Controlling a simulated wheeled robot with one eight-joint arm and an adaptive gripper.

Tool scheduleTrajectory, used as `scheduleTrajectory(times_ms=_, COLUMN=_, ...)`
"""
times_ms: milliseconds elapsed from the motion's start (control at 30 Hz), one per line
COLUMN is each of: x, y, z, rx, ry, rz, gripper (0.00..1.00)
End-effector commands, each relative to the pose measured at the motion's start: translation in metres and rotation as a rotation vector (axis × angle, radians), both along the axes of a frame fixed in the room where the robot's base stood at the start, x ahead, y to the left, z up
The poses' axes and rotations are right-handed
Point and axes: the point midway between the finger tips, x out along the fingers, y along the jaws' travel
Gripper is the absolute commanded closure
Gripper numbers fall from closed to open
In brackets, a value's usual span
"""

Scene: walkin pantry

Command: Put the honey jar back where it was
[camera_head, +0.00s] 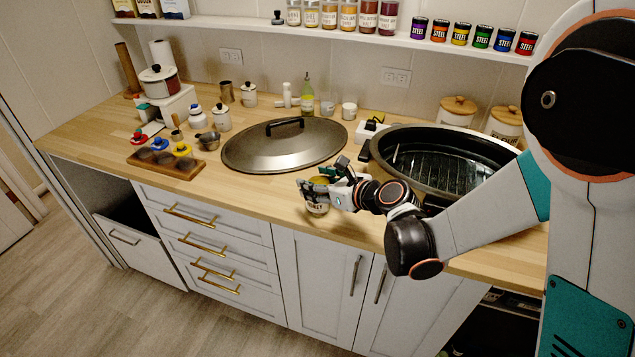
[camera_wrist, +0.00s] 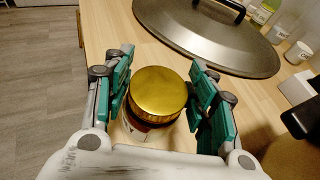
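The honey jar (camera_head: 317,203) stands upright on the wooden counter near its front edge, in front of the large oval lid. Its gold lid (camera_wrist: 158,94) fills the middle of the wrist view, with part of the label showing below it. My gripper (camera_head: 322,186) is around the jar from the right. In the wrist view my gripper (camera_wrist: 162,88) has one teal-padded finger on each side of the jar. The fingers look open, with narrow gaps beside the lid. The lower part of the jar is mostly hidden there.
A large oval lid (camera_head: 268,154) lies behind the jar. A dark roasting pan (camera_head: 396,140) stands to the right, close to my arm. A wooden tray (camera_head: 148,164) with colored-lid jars is at left. Spice jars and cans line the shelf (camera_head: 400,38). Bare counter lies left of the jar.

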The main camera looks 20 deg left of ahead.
Motion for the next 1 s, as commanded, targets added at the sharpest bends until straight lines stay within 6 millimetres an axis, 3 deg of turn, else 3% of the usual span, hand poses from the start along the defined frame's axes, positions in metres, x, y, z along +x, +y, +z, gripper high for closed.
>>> scheduleTrajectory(times_ms=467, x=0.000, y=0.000, z=0.005, rx=0.000, ry=0.000, rz=0.000, gripper=0.34)
scheduleTrajectory(times_ms=1000, x=-0.047, y=-0.079, z=0.042, rx=0.000, ry=0.000, rz=-0.003, gripper=0.34)
